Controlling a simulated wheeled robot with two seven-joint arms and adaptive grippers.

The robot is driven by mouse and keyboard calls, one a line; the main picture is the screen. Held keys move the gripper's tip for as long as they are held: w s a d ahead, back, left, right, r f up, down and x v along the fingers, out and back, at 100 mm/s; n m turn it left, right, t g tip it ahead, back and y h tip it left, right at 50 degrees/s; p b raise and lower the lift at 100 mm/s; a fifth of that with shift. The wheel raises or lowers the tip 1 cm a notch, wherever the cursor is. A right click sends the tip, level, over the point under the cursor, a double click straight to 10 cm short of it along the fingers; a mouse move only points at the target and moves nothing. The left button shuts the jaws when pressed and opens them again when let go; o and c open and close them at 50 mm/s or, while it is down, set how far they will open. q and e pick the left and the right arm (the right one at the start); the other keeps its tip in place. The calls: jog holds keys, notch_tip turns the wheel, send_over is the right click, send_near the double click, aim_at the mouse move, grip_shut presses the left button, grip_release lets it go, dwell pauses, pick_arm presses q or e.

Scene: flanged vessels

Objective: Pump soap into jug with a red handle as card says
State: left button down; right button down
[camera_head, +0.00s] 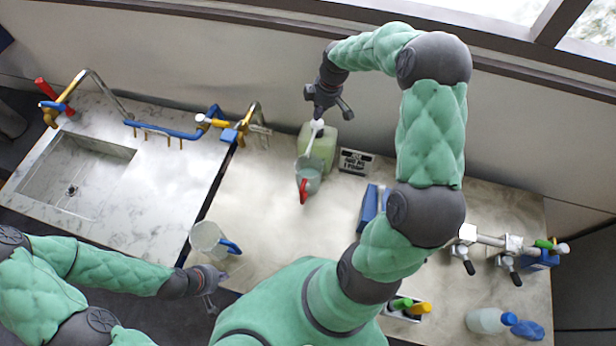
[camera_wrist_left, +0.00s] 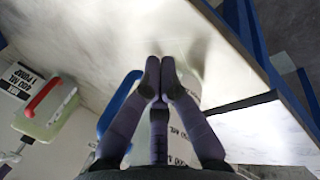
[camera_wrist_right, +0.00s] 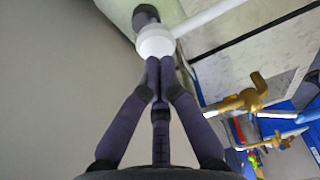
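The green soap bottle (camera_head: 327,140) with a white pump spout (camera_head: 313,139) stands near the back wall. The jug with a red handle (camera_head: 308,178) stands in front of it, its mouth under the spout. The card (camera_head: 355,161) stands right of the bottle; in the left wrist view the card (camera_wrist_left: 17,80) seems to read "1 PUMP" in its lower line. My right gripper (camera_head: 320,110) is over the pump; in its wrist view its shut fingertips (camera_wrist_right: 160,62) are at the white pump head (camera_wrist_right: 155,41). My left gripper (camera_head: 214,291) is shut and empty near the counter's front edge.
A clear jug with a blue handle (camera_head: 207,238) stands close to my left gripper. A sink (camera_head: 75,175) and taps are at left. A blue item (camera_head: 369,208), a small caddy, a bottle (camera_head: 486,320) and more valves are at right.

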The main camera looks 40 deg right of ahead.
jog(key=shift+r, duration=0.1)
notch_tip(320, 180, up, 6)
jog(key=p, duration=0.3)
dwell(0.6)
dwell(0.5)
